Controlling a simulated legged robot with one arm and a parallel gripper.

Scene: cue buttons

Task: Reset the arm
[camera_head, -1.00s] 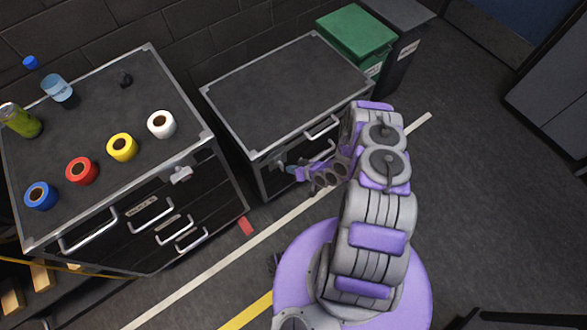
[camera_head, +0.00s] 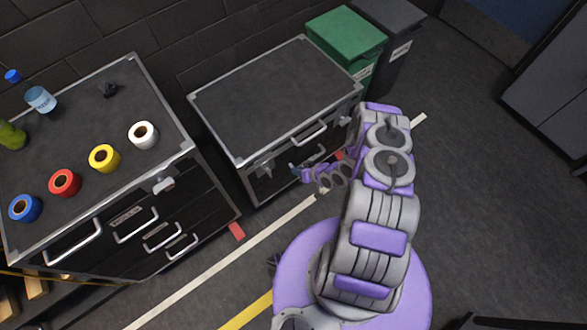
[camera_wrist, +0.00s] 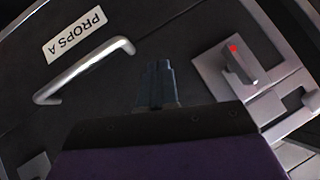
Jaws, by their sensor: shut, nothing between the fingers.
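My arm is folded upright over my purple base in the head view, its end reaching left towards the right-hand case (camera_head: 275,95). My gripper (camera_head: 296,171) is small there, in front of that case's front face. In the wrist view my gripper (camera_wrist: 157,75) is shut and empty. It points at a dark case front with a silver bar handle (camera_wrist: 85,70) and a "PROPS A" label (camera_wrist: 75,36). A grey latch with a red spot (camera_wrist: 238,62) sits to the right of the fingers. I cannot tell whether the fingertips touch the case front.
The left case (camera_head: 120,110) bears blue (camera_head: 26,208), red (camera_head: 65,183), yellow (camera_head: 104,158) and white (camera_head: 143,135) tape rolls and bottles. A green bin (camera_head: 346,40) and a dark bin (camera_head: 388,40) stand behind. The floor at right is open (camera_head: 470,190).

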